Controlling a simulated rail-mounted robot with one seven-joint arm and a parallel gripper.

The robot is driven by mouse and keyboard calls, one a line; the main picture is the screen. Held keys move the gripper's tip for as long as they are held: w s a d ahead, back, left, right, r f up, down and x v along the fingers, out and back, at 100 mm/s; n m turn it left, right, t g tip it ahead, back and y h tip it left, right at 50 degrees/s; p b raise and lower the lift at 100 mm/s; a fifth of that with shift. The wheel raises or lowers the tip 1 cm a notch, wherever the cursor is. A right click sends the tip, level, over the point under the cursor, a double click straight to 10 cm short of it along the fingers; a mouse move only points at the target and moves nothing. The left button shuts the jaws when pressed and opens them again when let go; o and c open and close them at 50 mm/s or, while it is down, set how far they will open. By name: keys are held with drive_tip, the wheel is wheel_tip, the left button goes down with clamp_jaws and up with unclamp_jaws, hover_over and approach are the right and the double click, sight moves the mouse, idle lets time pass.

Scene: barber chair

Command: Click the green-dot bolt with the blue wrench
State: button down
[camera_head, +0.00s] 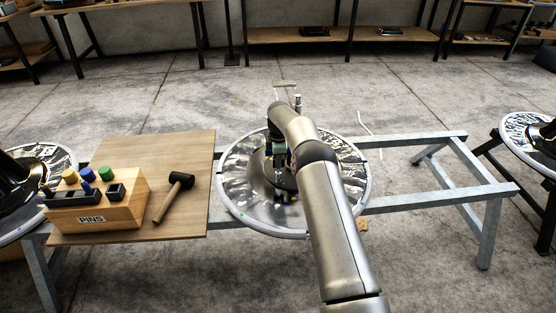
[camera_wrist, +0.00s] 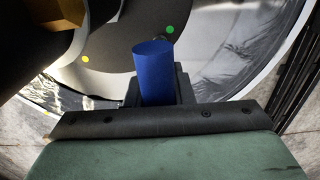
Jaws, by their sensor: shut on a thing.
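My gripper (camera_wrist: 158,92) is shut on the blue wrench (camera_wrist: 154,62), whose blue handle stands up between the dark fingers in the wrist view. Its working end is hidden. A green dot (camera_wrist: 170,29) is on the dark round base just beyond the top of the handle. A small dark shape by the dot may be the bolt, but the handle partly covers it, and I cannot tell whether the wrench touches it. In the head view my gripper (camera_head: 280,165) is over the round chair base (camera_head: 233,213), with my arm covering much of it.
A yellow dot (camera_wrist: 85,59) is on the base to the left. A wooden board (camera_head: 150,152) left of the base carries a PINS block (camera_head: 118,217) with coloured pins and a black-headed mallet (camera_head: 179,181). The steel frame (camera_head: 420,202) on the right is empty.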

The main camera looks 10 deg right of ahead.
drive_tip(key=shift+f+b, duration=0.4)
drive_tip(key=shift+f, duration=0.3)
idle(0.4)
drive_tip(key=m, duration=0.4)
drive_tip(key=shift+m, duration=0.3)
drive_tip(key=m, duration=0.3)
drive_tip(key=shift+b, duration=0.4)
drive_tip(key=shift+m, duration=0.8)
